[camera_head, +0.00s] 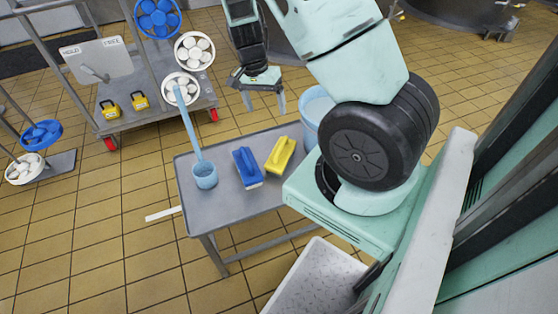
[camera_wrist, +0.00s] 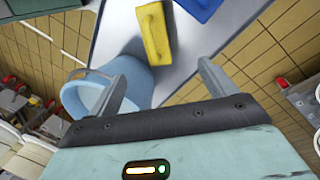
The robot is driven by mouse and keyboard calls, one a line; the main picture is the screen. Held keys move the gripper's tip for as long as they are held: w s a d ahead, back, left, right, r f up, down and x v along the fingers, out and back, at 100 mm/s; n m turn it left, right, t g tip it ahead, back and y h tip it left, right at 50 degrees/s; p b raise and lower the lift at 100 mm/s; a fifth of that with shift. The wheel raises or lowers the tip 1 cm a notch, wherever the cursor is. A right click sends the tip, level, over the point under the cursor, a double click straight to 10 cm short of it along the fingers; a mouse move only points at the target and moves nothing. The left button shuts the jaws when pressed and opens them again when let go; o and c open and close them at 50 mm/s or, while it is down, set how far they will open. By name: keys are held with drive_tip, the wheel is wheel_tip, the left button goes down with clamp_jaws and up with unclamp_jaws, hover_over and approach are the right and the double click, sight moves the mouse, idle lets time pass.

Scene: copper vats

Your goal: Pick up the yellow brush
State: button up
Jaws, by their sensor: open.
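The yellow brush (camera_head: 280,154) lies on a grey metal table (camera_head: 222,210), just right of a blue brush (camera_head: 247,167). In the wrist view the yellow brush (camera_wrist: 154,34) shows in the upper middle, beyond my fingertips, with part of the blue brush (camera_wrist: 197,8) to its right. My gripper (camera_head: 265,103) is open and empty, above and behind the far edge of the table in the head view. In the wrist view my two fingers (camera_wrist: 160,82) are spread apart, with the yellow brush clear of them.
A light blue bucket (camera_head: 316,106) stands at the table's far right, partly hidden by my arm; it shows behind my left finger in the wrist view (camera_wrist: 88,96). A long-handled blue ladle (camera_head: 205,176) stands at the table's left. A cart (camera_head: 160,118) is behind on the left.

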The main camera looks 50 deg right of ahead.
sight(280, 149)
drive_tip(key=f+b, duration=0.1)
drive_tip(key=f, duration=0.3)
drive_tip(key=s+f+b, duration=0.1)
drive_tip(key=f, duration=0.3)
drive_tip(key=s+d+f+b, duration=0.1)
drive_tip(key=f, duration=0.3)
drive_tip(key=shift+s, duration=0.25)
drive_tip(key=shift+s+d+f+b, duration=0.1)
drive_tip(key=shift+s+f+b, duration=0.2)
drive_tip(key=shift+f, duration=0.55)
drive_tip(key=shift+s+f+b, duration=0.3)
drive_tip(key=shift+f, duration=0.55)
drive_tip(key=shift+s+d+f+b, duration=0.1)
drive_tip(key=shift+s+f+b, duration=0.2)
drive_tip(key=shift+f, duration=0.55)
drive_tip(key=shift+a, duration=0.1)
drive_tip(key=c, duration=1.3)
drive_tip(key=shift+o, duration=0.2)
drive_tip(key=shift+r, duration=0.1)
wheel_tip(280, 149, up, 28)
drive_tip(key=p, duration=0.8)
